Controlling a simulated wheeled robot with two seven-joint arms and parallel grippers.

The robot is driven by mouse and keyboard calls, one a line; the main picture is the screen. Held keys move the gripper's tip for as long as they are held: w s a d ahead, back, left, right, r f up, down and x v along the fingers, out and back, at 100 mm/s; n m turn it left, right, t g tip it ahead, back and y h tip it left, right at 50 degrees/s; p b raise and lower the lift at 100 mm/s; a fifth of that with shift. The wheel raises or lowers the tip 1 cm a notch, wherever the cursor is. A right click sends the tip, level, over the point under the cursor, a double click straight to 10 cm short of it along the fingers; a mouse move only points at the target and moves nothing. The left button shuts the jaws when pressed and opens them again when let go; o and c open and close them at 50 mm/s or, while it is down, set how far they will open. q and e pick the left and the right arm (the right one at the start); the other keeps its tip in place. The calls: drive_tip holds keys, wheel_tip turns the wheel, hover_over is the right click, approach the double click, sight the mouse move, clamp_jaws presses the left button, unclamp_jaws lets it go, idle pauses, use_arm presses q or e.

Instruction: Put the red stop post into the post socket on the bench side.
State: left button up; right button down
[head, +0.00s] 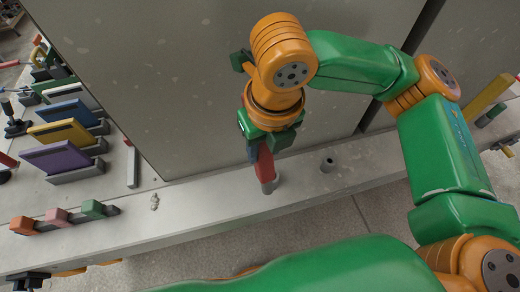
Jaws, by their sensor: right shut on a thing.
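The red stop post (265,163) hangs below my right gripper (264,144), which is shut on it. The post is slightly tilted in the picture, and its upper part is hidden by the jaws. Its lower end meets a short grey cylinder (269,186) at the bench side; I cannot tell whether this is the post's own foot or a socket around it. A grey round socket with a dark, empty hole (328,163) stands on the bench side to the right. A dark part at the lower left edge seems to be my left gripper (28,279); its jaws are unclear.
The large grey mould panel (200,90) rises behind the bench ledge (210,200). Purple (57,157), yellow (60,133) and blue (68,112) plates stand in holders at left. A rack with orange, pink and green blocks (56,217) lies in front. A small pale fitting (155,200) stands on the ledge.

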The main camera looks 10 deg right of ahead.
drive_tip(key=d+n, duration=0.1)
drive_tip(key=w+d+r+n+t+y, duration=0.1)
drive_tip(key=w+d+r+n+t+y+p, duration=0.1)
drive_tip(key=d+n, duration=0.1)
drive_tip(key=shift+w+r, duration=0.15)
drive_tip(key=shift+r, duration=0.1)
drive_tip(key=shift+a, duration=0.15)
wheel_tip(320, 180, down, 6)
drive_tip(key=b, duration=0.3)
drive_tip(key=shift+r, duration=0.2)
idle(0.5)
idle(0.3)
